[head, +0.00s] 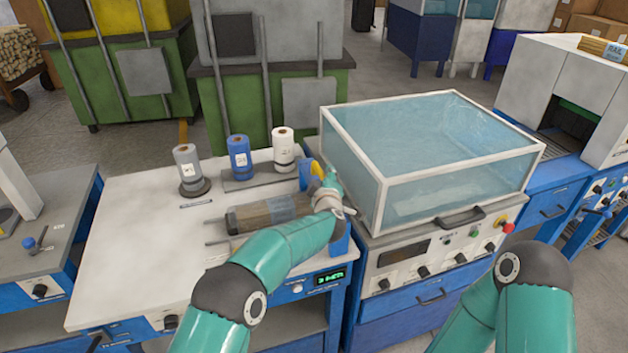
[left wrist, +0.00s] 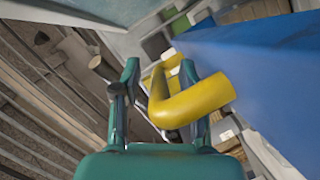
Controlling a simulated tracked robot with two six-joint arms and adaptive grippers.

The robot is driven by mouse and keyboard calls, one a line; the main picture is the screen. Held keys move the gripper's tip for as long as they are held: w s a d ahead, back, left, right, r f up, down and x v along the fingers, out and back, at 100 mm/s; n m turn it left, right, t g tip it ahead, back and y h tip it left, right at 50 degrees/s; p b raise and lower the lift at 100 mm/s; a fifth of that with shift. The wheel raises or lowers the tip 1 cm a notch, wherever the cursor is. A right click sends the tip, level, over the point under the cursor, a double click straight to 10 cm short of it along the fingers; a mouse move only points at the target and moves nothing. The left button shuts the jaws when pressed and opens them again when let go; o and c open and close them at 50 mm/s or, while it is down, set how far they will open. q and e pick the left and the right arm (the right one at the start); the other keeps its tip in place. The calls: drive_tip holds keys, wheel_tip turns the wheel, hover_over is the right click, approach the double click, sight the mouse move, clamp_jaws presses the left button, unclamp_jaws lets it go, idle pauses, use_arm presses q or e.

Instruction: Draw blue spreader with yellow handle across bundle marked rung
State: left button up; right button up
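The blue spreader (head: 305,176) with its yellow handle (head: 317,168) stands at the right edge of the white bench. In the left wrist view the blue spreader (left wrist: 262,65) fills the right side, and its bent yellow handle (left wrist: 190,105) crosses between and over my fingers. My left gripper (head: 326,180) is at the handle; its fingers (left wrist: 160,78) are apart, with a gap between the left finger and the handle. A wood bundle (head: 262,213) lies on the bench left of the gripper, partly hidden by my arm; I cannot read its mark. My right gripper is out of view.
Grey (head: 187,165), blue (head: 238,155) and white (head: 283,148) rolls stand at the back of the white bench (head: 130,250). A clear-walled box (head: 430,165) on a machine rises close to the right of my left gripper. The bench's left part is mostly clear.

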use_arm(q)
drive_tip(key=shift+s+r, duration=0.1)
drive_tip(key=v, duration=1.1)
drive_tip(key=shift+s, duration=0.35)
drive_tip(key=shift+a, duration=0.1)
